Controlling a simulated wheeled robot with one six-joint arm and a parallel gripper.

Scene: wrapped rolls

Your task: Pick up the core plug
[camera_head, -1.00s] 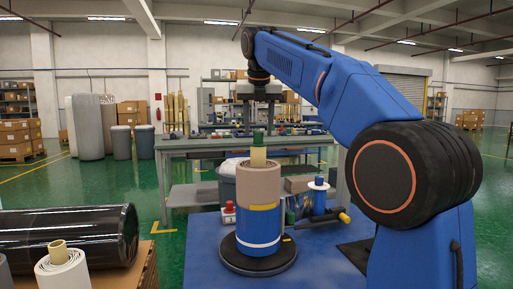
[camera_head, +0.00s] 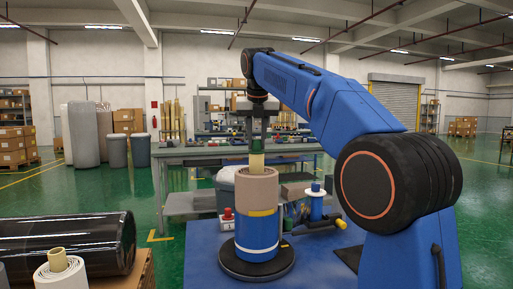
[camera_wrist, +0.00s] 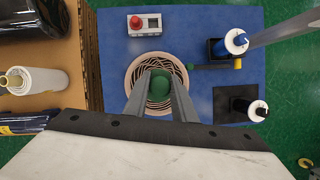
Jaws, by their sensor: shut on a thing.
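The core plug (camera_head: 256,146) is green and sits at the top of the tan core tube (camera_head: 256,162). The core stands upright in a brown-and-blue wrapped roll (camera_head: 257,190) on a black round turntable (camera_head: 231,266). My gripper (camera_head: 257,141) points straight down from above, shut on the plug. In the wrist view the round green plug (camera_wrist: 159,85) shows between the two grey fingers of my gripper (camera_wrist: 160,88), with the roll's ringed top (camera_wrist: 138,73) around and below. I cannot see any clear gap between plug and core.
A blue platform (camera_wrist: 200,25) carries a red-button box (camera_wrist: 144,24) and two small spools, a blue-and-white one (camera_wrist: 236,41) and another (camera_wrist: 258,110). A workbench (camera_head: 185,153) stands behind.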

